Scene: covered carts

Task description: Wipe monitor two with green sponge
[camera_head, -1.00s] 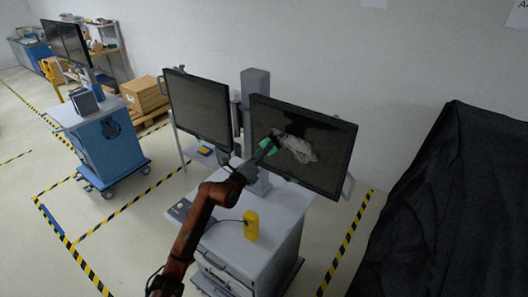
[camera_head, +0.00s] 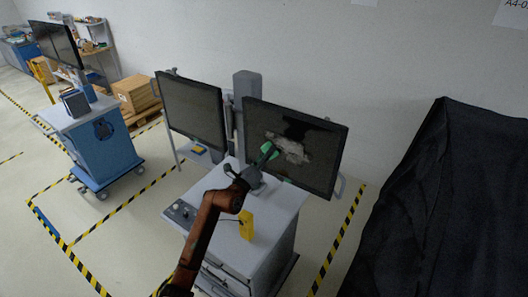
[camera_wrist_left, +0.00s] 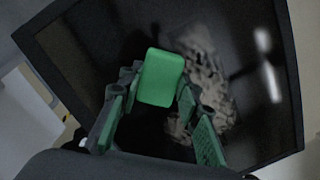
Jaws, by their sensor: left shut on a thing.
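The right monitor (camera_head: 325,160) on the near cart has a dark screen with a pale grey smudge (camera_head: 292,148) and a black patch above it. The smudge also shows in the wrist view (camera_wrist_left: 208,75). My left gripper (camera_head: 259,161) is shut on the green sponge (camera_head: 268,151), in front of the screen at the smudge's left side. In the wrist view the sponge (camera_wrist_left: 161,77) sits between the green-padded fingers. I cannot tell whether it touches the screen. The left monitor (camera_head: 192,108) has a dark screen without a visible smudge. My right gripper is not in view.
The near cart's grey top (camera_head: 275,208) carries a yellow object (camera_head: 246,225) and a small control panel (camera_head: 181,211). A black-covered bulk (camera_head: 450,200) stands at the right. A blue cart (camera_head: 105,150) stands at the left. Striped floor tape and open floor surround the carts.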

